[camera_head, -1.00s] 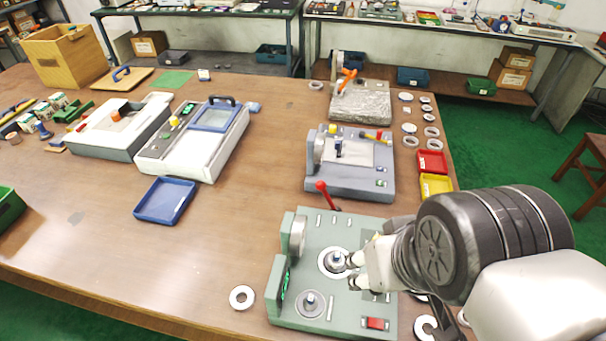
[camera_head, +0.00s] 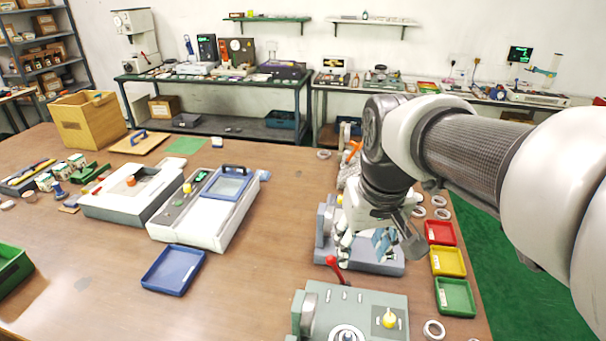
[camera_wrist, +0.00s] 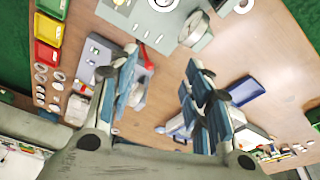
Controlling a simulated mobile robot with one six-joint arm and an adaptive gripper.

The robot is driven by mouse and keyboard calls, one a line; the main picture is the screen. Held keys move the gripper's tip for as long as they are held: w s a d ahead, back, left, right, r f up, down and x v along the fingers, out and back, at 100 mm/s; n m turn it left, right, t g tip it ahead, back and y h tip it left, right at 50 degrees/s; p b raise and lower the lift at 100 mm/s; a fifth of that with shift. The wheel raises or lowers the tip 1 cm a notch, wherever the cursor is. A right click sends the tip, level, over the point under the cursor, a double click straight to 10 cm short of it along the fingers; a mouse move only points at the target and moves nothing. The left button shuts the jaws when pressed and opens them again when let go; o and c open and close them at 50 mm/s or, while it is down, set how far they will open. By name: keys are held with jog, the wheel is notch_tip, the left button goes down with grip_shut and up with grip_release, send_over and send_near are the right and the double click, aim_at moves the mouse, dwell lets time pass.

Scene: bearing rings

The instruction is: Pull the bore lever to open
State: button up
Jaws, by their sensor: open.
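The green-grey station (camera_head: 370,305) stands at the bottom of the head view, its near part cut off. A lever with a red ball knob (camera_head: 332,262) rises from its far left side; I take this as the bore lever. My gripper (camera_head: 366,243) is open and empty above the grey-blue station (camera_head: 327,222), to the right of the red knob and apart from it. In the wrist view my gripper (camera_wrist: 164,85) has its fingers spread, with bare table between them. A red part (camera_wrist: 146,59) shows beside the left finger; I cannot tell whether it is the knob.
Red (camera_head: 440,232), yellow (camera_head: 448,261) and green (camera_head: 455,297) trays line the right edge. A blue tray (camera_head: 173,270) and a white device (camera_head: 205,212) stand to the left. My arm hides part of the far station.

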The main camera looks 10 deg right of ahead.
jog(key=w+f+g+p, duration=0.1)
jog(key=w+f+p, duration=0.1)
jog(key=w, duration=1)
jog(key=g+p, duration=0.2)
jog(key=p, duration=0.1)
send_near(331, 256)
jog(key=shift+n, duration=0.4)
notch_tip(331, 256, down, 10)
jog(key=b, duration=0.5)
jog(key=shift+s+r, duration=0.1)
jog(key=shift+r, duration=0.1)
jog(key=shift+c, duration=0.4)
grip_shut()
